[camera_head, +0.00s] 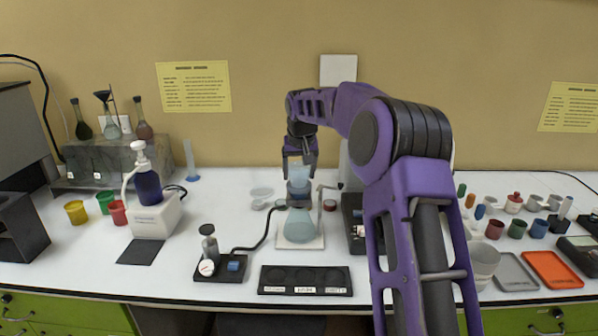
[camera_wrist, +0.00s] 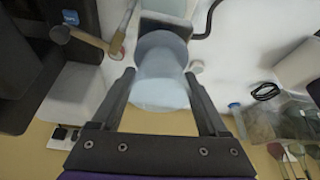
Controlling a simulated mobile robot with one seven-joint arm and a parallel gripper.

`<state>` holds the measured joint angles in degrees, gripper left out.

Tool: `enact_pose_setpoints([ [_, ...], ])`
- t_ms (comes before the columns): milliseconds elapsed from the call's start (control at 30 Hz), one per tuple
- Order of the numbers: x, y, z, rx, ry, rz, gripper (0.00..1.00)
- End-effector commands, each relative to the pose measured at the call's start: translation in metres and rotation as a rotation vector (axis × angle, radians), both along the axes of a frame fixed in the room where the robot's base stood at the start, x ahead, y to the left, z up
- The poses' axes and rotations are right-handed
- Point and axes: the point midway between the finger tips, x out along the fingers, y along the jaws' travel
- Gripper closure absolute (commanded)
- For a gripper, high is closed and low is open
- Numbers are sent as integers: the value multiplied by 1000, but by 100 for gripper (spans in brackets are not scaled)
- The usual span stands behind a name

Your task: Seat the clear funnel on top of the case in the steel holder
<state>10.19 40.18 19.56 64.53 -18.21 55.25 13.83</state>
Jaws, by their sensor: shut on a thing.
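My gripper (camera_head: 299,158) is shut on the clear funnel (camera_head: 299,173), a pale bluish see-through piece. In the wrist view the funnel (camera_wrist: 160,92) sits between the two fingers. Directly below it in the head view is a dark blue-grey case (camera_head: 298,190), held above a conical flask (camera_head: 299,226). The funnel looks lined up over the case. I cannot tell whether the two touch.
A black tray (camera_head: 305,281) lies in front of the flask. A white dish (camera_head: 261,194) lies left of it. A dark instrument (camera_head: 354,222) stands close on the right.

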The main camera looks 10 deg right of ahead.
Motion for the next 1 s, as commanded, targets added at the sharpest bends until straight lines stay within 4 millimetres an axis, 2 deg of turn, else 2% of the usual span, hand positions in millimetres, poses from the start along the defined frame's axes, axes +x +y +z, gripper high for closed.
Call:
enact_pose_setpoints([
  [900, 0, 0, -5, 0, 0, -1, 78],
  [933, 0, 0, -5, 0, 0, -1, 18],
  [1000, 0, 0, -5, 0, 0, -1, 5],
])
